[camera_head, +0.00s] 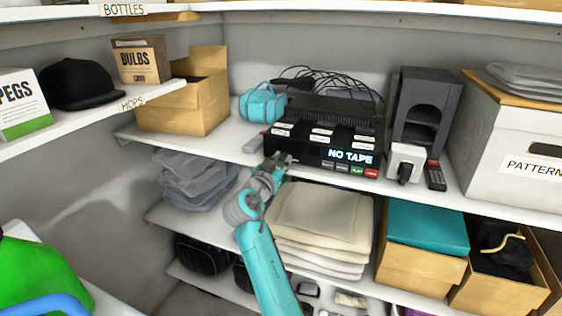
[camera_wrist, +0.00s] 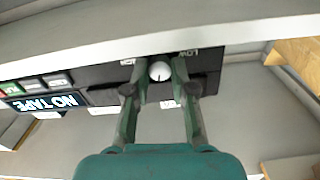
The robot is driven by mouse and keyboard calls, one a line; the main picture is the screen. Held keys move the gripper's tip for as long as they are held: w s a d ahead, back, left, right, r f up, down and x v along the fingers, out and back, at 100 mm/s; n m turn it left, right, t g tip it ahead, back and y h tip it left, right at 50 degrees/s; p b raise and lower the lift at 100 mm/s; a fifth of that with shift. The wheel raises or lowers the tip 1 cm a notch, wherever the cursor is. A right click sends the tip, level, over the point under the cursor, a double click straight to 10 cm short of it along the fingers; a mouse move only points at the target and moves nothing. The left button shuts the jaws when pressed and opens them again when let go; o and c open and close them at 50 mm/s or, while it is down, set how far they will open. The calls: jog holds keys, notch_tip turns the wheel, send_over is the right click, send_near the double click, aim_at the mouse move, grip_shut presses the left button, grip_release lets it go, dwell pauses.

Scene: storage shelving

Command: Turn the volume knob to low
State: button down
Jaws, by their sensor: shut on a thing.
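The volume knob (camera_wrist: 160,71) is a small white round knob on the front of the black device (camera_head: 325,130). In the wrist view it sits between the fingertips of my gripper (camera_wrist: 159,76), which is shut on it. A dark mark on the knob points down in that view. In the head view my gripper (camera_head: 277,160) is at the left end of the device's front and hides the knob.
The device's display (camera_head: 350,157) reads "NO TAPE", with coloured buttons below it. A teal bag (camera_head: 263,104) and an open cardboard box (camera_head: 183,118) stand to the left. Folded cream cloths (camera_head: 320,220) lie on the shelf below. A white socket box (camera_head: 406,160) stands right.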

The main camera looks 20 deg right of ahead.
jog(key=shift+n, duration=1.1)
jog(key=c, duration=1.2)
grip_release()
jog(key=shift+c, duration=0.2)
jog(key=v, duration=1.2)
